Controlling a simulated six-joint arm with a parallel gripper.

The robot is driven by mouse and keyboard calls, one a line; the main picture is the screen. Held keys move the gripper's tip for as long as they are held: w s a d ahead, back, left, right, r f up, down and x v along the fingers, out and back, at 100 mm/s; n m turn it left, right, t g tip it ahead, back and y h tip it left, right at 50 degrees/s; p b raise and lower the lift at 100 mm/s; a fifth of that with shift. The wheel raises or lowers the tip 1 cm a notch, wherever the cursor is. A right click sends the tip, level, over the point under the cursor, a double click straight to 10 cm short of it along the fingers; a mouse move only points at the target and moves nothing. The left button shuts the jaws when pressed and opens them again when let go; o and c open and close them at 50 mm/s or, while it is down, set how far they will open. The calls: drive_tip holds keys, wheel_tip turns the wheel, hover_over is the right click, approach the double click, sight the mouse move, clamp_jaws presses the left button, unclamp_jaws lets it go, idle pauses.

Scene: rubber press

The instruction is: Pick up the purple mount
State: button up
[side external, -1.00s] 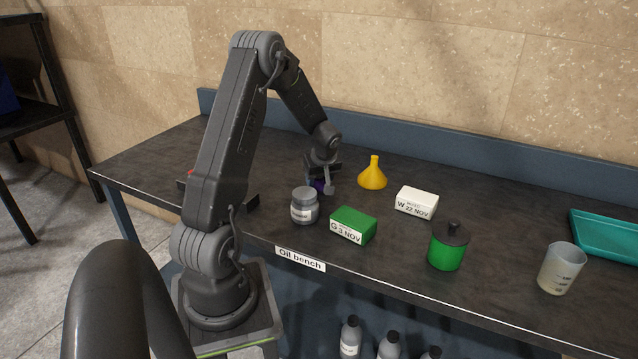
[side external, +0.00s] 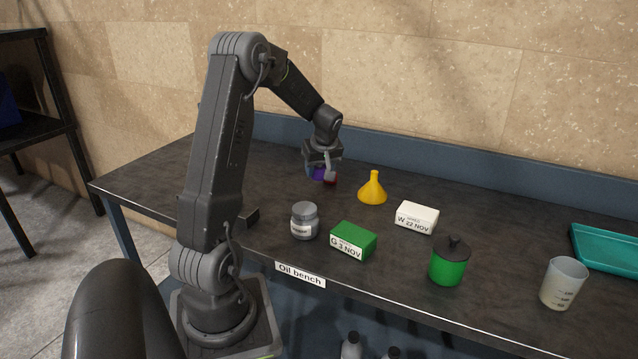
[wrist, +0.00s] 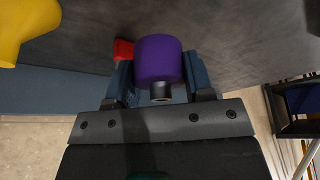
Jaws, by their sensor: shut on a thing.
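The purple mount (wrist: 158,60) is a short round purple block with a dark metal stud, seen large in the wrist view. My gripper (wrist: 160,75) is shut on it, with one blue-grey finger on each side. In the side view the purple mount (side external: 317,173) shows only in part between the fingers of my gripper (side external: 321,172), above the bench behind the grey jar. Much of it is hidden there by the gripper.
A red thing (wrist: 123,50) shows beside the left finger; it is partly hidden. The yellow funnel (side external: 372,190) stands right of my gripper. A grey jar (side external: 305,222), green box (side external: 353,240), white box (side external: 416,217), green pot (side external: 448,264), beaker (side external: 563,284) and teal tray (side external: 610,247) stand on the bench.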

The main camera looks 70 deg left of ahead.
drive_tip(key=shift+r, duration=0.85)
drive_tip(key=shift+d, duration=0.1)
